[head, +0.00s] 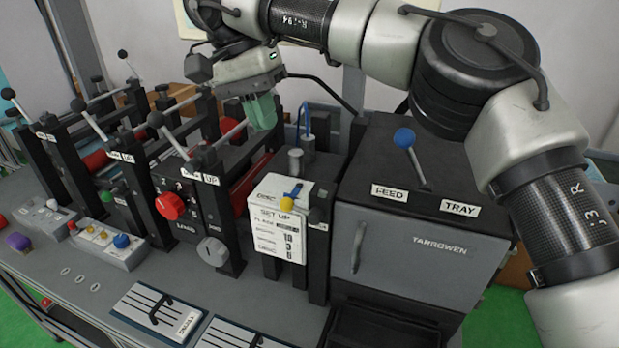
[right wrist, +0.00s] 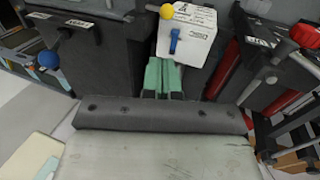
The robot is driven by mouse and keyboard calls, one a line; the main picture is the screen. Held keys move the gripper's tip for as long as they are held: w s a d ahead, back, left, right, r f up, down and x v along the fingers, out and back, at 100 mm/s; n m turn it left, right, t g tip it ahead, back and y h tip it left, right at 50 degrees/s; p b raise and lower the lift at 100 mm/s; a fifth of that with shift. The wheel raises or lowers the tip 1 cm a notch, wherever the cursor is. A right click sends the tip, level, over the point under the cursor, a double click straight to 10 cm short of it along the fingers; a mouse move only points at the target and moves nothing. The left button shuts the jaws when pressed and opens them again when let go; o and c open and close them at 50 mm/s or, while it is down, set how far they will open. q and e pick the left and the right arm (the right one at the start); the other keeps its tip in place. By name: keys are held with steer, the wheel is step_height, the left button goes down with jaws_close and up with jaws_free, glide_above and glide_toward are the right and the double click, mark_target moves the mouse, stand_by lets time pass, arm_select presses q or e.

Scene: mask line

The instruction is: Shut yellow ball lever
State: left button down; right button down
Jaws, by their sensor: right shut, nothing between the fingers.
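My right gripper (head: 262,111) has mint-green fingers pointing down, above and behind the card, apart from the ball. It is shut and empty, and its fingers also show in the right wrist view (right wrist: 158,76). My left gripper is out of view.
A blue ball lever (head: 404,138) stands on the dark TARROWEN cabinet (head: 430,250) at right. Several black-ball levers, a red knob (head: 170,206) and a grey knob (head: 212,251) are at left. A blue clip (right wrist: 175,41) is on the card. The grey front ledge (head: 90,285) holds button boxes.

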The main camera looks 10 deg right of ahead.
steer(key=shift+f, duration=0.15)
steer(key=b, duration=0.2)
glide_toward(311, 193)
step_height(311, 193, down, 2)
steer(key=w+a, duration=0.1)
steer(key=a, duration=0.2)
steer(key=shift+s+d+f+p, duration=0.4)
steer(key=shift+d+f, duration=0.45)
steer(key=shift+s+d+f+p, duration=0.4)
steer(key=shift+s+d+f, duration=0.05)
steer(key=shift+d+f, duration=0.35)
steer(key=shift+s+d+f+p, duration=0.4)
steer(key=shift+d+f, duration=0.45)
steer(key=shift+w, duration=0.1)
